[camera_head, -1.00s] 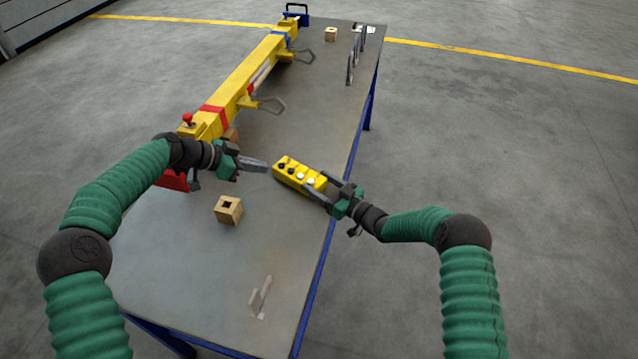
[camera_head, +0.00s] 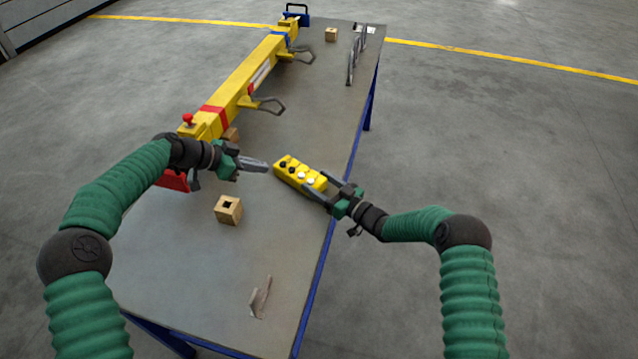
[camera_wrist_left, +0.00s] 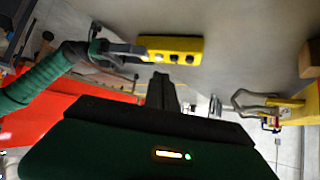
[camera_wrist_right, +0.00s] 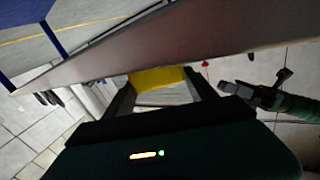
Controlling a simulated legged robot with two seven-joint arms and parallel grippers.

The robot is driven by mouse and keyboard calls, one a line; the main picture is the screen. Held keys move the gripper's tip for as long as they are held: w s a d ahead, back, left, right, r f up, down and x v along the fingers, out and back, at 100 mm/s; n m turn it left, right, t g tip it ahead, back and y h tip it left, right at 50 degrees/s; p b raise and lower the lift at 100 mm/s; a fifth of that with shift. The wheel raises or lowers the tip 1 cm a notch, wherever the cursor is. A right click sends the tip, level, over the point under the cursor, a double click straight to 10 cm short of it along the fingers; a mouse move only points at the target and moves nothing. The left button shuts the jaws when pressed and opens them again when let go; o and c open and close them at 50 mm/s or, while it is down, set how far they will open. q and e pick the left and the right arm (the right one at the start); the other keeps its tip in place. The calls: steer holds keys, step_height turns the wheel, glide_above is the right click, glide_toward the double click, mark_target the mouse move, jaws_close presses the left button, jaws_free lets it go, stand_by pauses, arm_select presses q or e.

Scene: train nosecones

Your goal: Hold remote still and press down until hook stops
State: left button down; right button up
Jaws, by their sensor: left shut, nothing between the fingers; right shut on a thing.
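The remote (camera_head: 292,172) is a yellow box with black and white buttons on top. My right gripper (camera_head: 318,188) is shut on its right end, above the table's right side. The remote also shows in the left wrist view (camera_wrist_left: 190,49) and between the fingers in the right wrist view (camera_wrist_right: 157,77). My left gripper (camera_head: 266,166) is shut and empty, its tip just left of the remote's far-left end. I cannot tell whether it touches a button. Grey hooks (camera_head: 268,105) (camera_head: 304,55) hang along the yellow beam's (camera_head: 243,82) right side.
A wooden block with a square hole (camera_head: 228,210) stands on the table (camera_head: 190,260) below my left gripper. Another block (camera_head: 331,34) is at the far end. Thin upright grey parts (camera_head: 352,65) stand by the far right edge. A small bracket (camera_head: 261,297) is near the front.

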arm_select(q)
step_height(320, 180, up, 4)
steer(key=n+t+y, duration=0.1)
steer(key=t+y, duration=0.3)
steer(key=y, duration=0.3)
glide_above(290, 174)
steer(key=shift+f, duration=0.15)
steer(key=shift+f+t, duration=0.15)
steer(key=shift+t, duration=0.15)
steer(key=shift+f, duration=4.35)
steer(key=shift+f, duration=0.1)
